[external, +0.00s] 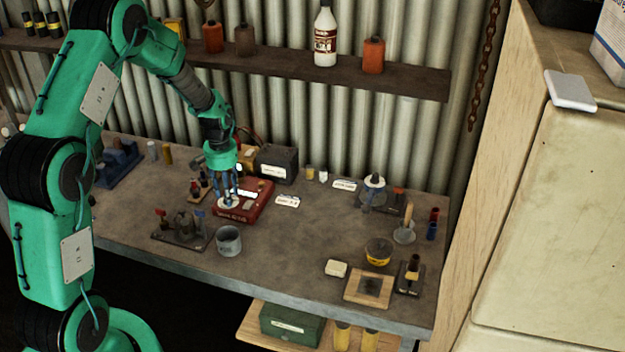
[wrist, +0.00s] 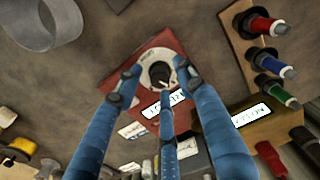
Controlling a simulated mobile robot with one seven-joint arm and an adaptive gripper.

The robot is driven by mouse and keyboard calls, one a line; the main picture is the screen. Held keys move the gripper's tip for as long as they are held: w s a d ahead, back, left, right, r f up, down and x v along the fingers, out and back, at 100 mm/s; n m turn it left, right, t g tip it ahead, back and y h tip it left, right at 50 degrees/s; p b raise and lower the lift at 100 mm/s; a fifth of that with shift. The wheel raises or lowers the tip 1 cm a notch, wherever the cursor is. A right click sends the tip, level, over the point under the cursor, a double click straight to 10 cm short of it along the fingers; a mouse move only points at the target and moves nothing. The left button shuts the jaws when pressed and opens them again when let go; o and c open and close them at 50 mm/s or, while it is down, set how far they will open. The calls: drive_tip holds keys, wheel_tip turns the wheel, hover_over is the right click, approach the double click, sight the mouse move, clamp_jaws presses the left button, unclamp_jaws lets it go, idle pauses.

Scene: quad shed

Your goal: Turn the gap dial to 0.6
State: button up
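The gap dial (wrist: 160,72) is a black knob on a pale round scale plate, set on a red box (wrist: 165,45). The scale marks are too small to read. In the external view the red box (external: 262,195) stands on the workbench, with the pale dial plate (external: 229,204) at its left end. My gripper (external: 230,196) points down over this dial. In the wrist view its blue fingers (wrist: 158,82) are spread apart around the knob, one to each side and one below it in the picture. I see no finger clearly pressing on the knob.
A grey metal cup (external: 229,241) and a dark fixture (external: 180,232) stand in front of the box. A black box (external: 276,164) is behind it. A rack with red, blue and green plugs (wrist: 262,50) is close by. The bench's middle is fairly clear.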

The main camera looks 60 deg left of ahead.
drive_tip(key=shift+r, duration=0.1)
wheel_tip(320, 180, up, 12)
idle(0.6)
idle(0.4)
